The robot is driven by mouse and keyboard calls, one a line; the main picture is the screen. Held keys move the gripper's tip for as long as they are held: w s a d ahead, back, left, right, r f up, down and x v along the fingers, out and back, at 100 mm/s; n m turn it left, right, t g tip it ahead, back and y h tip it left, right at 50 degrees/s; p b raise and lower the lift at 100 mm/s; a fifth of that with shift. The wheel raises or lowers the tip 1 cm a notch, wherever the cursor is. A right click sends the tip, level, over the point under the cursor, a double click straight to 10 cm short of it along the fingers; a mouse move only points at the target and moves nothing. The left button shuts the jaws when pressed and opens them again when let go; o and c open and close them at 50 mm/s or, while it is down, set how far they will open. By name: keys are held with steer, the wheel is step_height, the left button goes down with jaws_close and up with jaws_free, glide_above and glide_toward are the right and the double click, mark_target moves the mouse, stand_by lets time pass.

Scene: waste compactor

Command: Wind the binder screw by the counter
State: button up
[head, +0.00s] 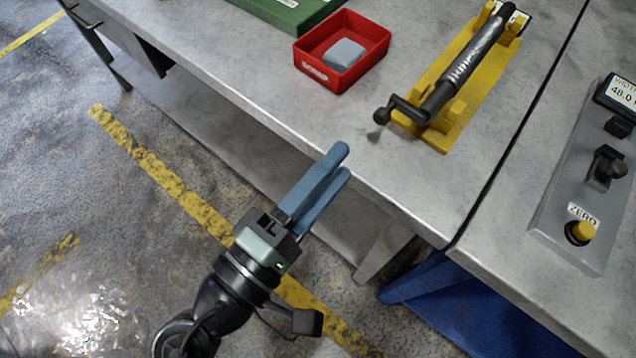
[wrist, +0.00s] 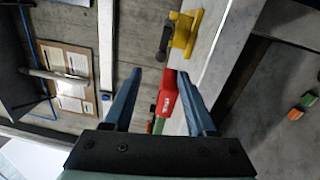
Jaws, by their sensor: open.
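The binder screw (head: 462,68) is a dark grey cylinder with white lettering, lying in a yellow cradle (head: 488,68) on the grey metal table. Its black crank handle (head: 398,110) sticks out at the near end, over the table top. The counter (head: 622,93) is on a grey panel at the right and reads 48.0; its label is partly cut off. My gripper (head: 344,162) has blue fingers, open and empty, in front of the table's near edge, left of and apart from the crank. In the wrist view, the yellow cradle (wrist: 185,35) and dark crank (wrist: 164,42) show beyond the fingers.
A red tray (head: 375,62) holding a grey-blue block (head: 346,54) stands left of the cradle. A green box (head: 285,12) is behind it. The panel (head: 555,208) carries a lever (head: 607,168) and a yellow ZERO button (head: 579,232). Bare table lies around the crank.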

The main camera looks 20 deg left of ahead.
steer(key=shift+v, duration=1.25)
stand_by(0.5)
